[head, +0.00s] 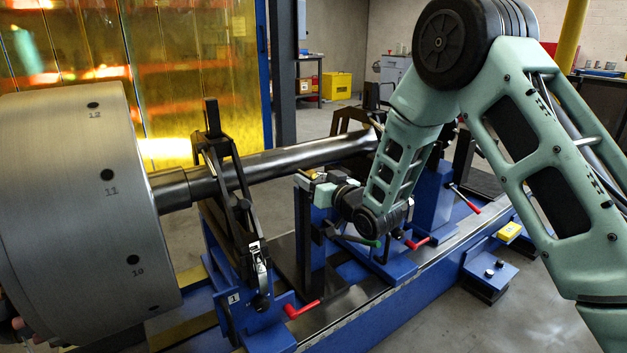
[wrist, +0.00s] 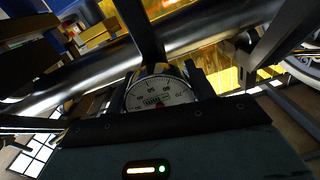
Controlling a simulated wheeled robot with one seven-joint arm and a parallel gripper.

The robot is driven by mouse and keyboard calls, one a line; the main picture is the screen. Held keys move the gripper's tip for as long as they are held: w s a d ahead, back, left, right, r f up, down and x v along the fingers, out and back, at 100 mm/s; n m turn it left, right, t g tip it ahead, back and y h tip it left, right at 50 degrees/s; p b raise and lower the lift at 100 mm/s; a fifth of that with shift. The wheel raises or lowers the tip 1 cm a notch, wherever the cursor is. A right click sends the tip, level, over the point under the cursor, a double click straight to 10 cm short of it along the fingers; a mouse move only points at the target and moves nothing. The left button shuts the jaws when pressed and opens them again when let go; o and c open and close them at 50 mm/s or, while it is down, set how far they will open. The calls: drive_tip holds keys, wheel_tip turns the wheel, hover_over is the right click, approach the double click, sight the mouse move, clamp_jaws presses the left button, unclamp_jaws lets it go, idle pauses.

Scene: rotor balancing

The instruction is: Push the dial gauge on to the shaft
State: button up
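The shaft (head: 270,163) is a long grey steel bar running from the big rotor to the back right. In the wrist view the shaft (wrist: 215,38) crosses beyond the gauge. The dial gauge (wrist: 160,93) shows its round white face close in front of my wrist camera. My gripper (wrist: 160,82) has dark fingers on both sides of the dial; I cannot tell whether they press on it. In the head view my gripper (head: 308,183) is low on the near side of the shaft, beside a dark upright. I cannot make out the gauge there, nor whether its tip touches the shaft.
The grey rotor (head: 60,200) with stamped numbers fills the left. A black support frame (head: 235,190) with a red-handled blue base stands between it and my gripper. A blue pedestal (head: 433,200) stands right of my forearm. Amber curtains hang behind.

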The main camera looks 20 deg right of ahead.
sight(306, 174)
drive_tip(key=x, duration=0.3)
drive_tip(key=shift+d, duration=0.1)
drive_tip(key=shift+w+r, duration=0.1)
drive_tip(key=shift+w, duration=0.1)
drive_tip(key=o, duration=1.4)
drive_tip(key=shift+c, duration=0.2)
drive_tip(key=p+v, duration=0.1)
drive_tip(key=v, duration=1.6)
drive_tip(key=shift+s, duration=0.15)
